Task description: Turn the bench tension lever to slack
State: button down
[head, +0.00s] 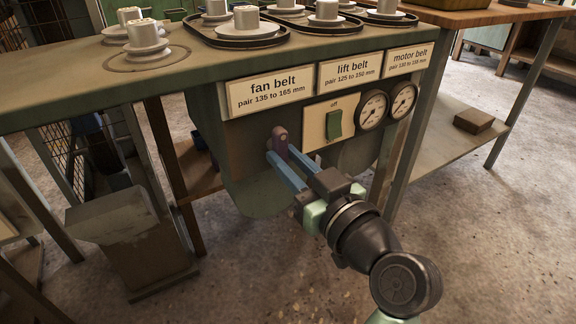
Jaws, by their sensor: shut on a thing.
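The tension lever (280,135) shows as a short, dark purple-brown handle with a rounded top, on the front of the bench below the fan belt sign. It stands about upright in the picture. My gripper (281,154) reaches in from the lower right, and its two blue fingers are shut on the lever, one on each side. The lever's lower part and its pivot are hidden behind the fingers. No slack or tight marking can be read near it.
Right of the lever is a panel with a green switch (334,124) marked "off" and two round gauges (372,109). Signs for fan belt (268,93), lift belt and motor belt run above. The bench top (60,78) carries pulleys and trays. A grey pedestal (125,235) stands lower left.

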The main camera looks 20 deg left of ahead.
dwell(0.5)
jog(key=c, duration=0.7)
grip_release()
jog(key=shift+d, duration=0.15)
jog(key=p+v, duration=0.5)
jog(key=v, duration=0.7)
jog(key=shift+s+d, duration=0.25)
jog(key=shift+s, duration=0.1)
